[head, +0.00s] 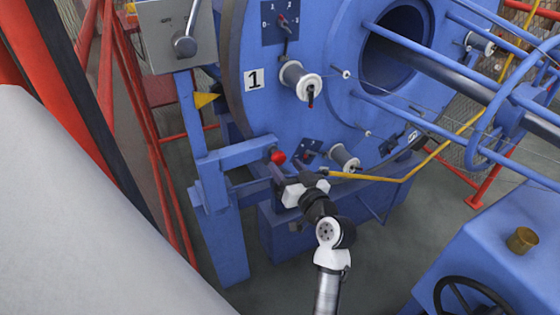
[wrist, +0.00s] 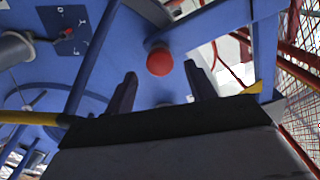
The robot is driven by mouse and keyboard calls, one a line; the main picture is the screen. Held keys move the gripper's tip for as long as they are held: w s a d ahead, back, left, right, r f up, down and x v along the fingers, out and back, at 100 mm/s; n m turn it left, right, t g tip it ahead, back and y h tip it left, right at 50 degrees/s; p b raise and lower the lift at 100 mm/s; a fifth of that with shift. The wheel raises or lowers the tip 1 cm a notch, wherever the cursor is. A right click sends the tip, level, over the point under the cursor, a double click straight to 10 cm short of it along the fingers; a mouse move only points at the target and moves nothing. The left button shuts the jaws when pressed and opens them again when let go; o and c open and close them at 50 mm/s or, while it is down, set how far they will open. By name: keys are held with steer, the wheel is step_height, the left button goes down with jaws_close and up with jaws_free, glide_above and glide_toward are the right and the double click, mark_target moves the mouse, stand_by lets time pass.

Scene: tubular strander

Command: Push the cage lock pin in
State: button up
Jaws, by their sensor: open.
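The cage lock pin shows as a red ball knob (head: 277,156) on the blue bracket beside the large blue disc. In the wrist view the red knob (wrist: 160,61) is above and between my two dark fingers. My gripper (head: 282,172) is just below the knob in the head view. The gripper (wrist: 162,85) is open and empty, with its fingers apart on either side of the knob's line. I cannot tell whether anything touches the knob. The pin's shaft is mostly hidden behind the knob.
The blue disc (head: 240,60) carries white spools (head: 300,80) and a plate marked 1. A yellow bar (head: 385,178) runs right of my gripper. A grey lever box (head: 172,35) stands upper left. Red railings and mesh are at the left. A handwheel (head: 470,298) is lower right.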

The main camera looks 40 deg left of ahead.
steer(key=b+v, duration=0.1)
steer(key=v, duration=0.7)
steer(key=shift+d, duration=0.2)
steer(key=shift+s+r, duration=0.1)
steer(key=shift+s, duration=0.05)
